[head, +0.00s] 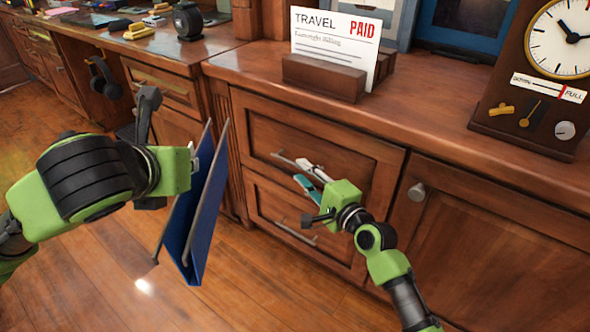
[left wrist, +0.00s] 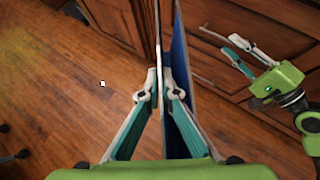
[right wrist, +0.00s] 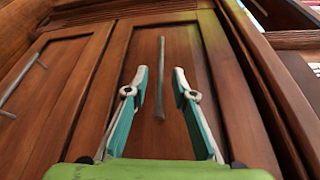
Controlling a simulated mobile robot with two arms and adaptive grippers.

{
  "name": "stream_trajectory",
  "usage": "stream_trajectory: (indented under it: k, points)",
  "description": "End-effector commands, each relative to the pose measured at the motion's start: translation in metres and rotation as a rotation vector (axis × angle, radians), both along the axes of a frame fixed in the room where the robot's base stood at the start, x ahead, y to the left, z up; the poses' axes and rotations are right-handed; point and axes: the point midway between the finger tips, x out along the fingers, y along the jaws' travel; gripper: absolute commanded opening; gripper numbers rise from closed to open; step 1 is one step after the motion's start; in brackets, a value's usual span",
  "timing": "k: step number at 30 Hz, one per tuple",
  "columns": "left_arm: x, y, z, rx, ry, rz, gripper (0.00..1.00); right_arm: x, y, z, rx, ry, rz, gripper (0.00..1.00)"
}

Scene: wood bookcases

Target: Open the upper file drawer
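The upper file drawer (head: 345,168) is a wood panel, closed flush under the counter. Its metal bar handle (head: 288,159) shows near the fingers of my right gripper (head: 307,174). That gripper is open and empty. In the right wrist view the handle (right wrist: 161,85) appears ahead, between the spread fingers, and contact cannot be made out. My left gripper (left wrist: 159,80) is shut on a blue hanging folder (head: 208,225), held by one panel, hanging in front of the cabinet's left end. In the head view the left fingers are mostly hidden.
The lower drawer handle (head: 296,234) is below, with that drawer closed. The counter holds a card holder (head: 325,77) and a clock (head: 530,60). Headphones (head: 104,77) hang at the desk; wood floor is open in front.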

Motion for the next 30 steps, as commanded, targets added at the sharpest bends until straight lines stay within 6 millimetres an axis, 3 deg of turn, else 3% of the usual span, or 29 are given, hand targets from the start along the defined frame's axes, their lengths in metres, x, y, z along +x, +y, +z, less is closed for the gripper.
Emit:
stream_trajectory:
  k: [3,9,20,23,30]
  points:
    - [0.000,0.000,-0.011,0.000,-0.001,0.000,0.00,0.018,0.012,-0.004,0.001,-0.001,0.001,0.24]
    - [0.000,0.000,-0.017,0.000,-0.001,0.000,0.00,0.036,0.023,-0.005,0.000,0.000,0.000,0.24]
    - [0.000,0.000,-0.017,0.000,-0.001,0.000,0.00,0.039,0.025,-0.004,-0.001,0.000,0.000,0.24]
    - [0.000,0.000,-0.017,0.000,-0.001,0.000,0.00,0.039,0.024,-0.004,-0.001,0.000,0.000,0.00]
    - [0.000,0.000,-0.017,0.000,-0.001,0.000,0.00,0.039,0.024,-0.004,-0.001,0.000,0.000,0.00]
